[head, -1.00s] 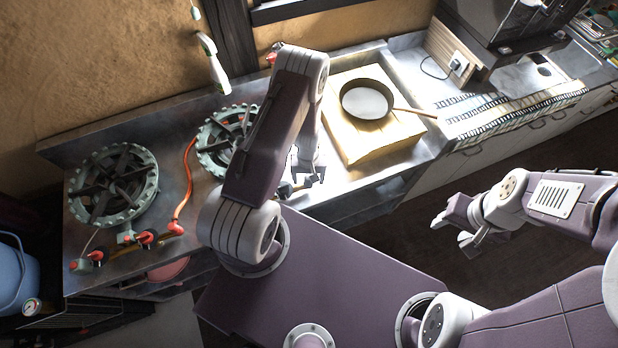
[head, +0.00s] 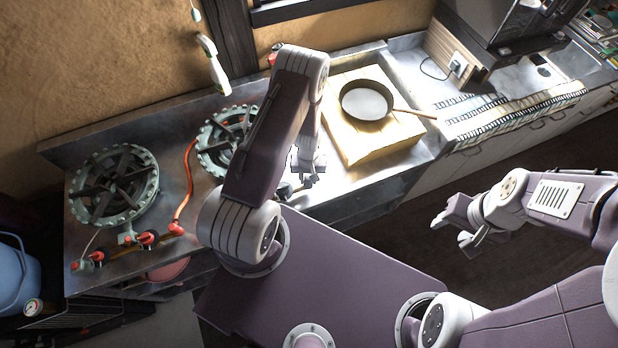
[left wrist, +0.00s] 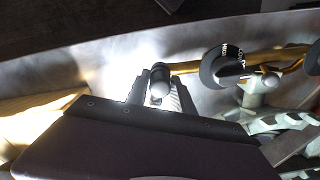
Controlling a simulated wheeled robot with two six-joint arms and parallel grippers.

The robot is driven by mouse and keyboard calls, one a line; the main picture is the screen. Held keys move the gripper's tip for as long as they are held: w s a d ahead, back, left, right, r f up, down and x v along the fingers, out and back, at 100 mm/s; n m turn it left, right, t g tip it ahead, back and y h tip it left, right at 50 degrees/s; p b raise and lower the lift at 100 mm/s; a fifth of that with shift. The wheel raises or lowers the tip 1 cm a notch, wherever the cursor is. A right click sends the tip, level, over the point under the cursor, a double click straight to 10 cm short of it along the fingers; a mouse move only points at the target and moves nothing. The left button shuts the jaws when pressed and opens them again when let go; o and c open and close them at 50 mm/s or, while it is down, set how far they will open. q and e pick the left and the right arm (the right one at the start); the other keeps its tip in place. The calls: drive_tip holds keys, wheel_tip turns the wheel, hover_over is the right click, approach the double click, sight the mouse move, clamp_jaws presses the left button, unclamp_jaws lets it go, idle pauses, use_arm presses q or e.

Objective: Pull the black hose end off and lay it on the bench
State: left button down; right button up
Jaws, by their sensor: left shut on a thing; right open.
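My left gripper (head: 308,182) is shut at the front edge of the steel bench (head: 345,197), right of the burners. In the left wrist view its fingers (left wrist: 160,92) close on the black hose end (left wrist: 160,73), a small dark rounded piece. The brass pipe (left wrist: 190,67) runs up to it from the right; I see no clear gap between them. A black knob (left wrist: 222,66) sits on the pipe close by. In the head view the hose end is hidden by the gripper. My right gripper (head: 453,233) is open and empty over the floor.
Two green burners (head: 113,185) and an orange hose (head: 187,185) lie to the left. A frying pan (head: 367,101) sits on a wooden board (head: 375,140) behind the left gripper. Some bare bench lies between board and front edge.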

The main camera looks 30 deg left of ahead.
sight(308, 177)
use_arm(q)
drive_tip(key=shift+r+p, duration=2.45)
drive_tip(key=shift+r, duration=0.3)
drive_tip(key=shift+s, duration=0.15)
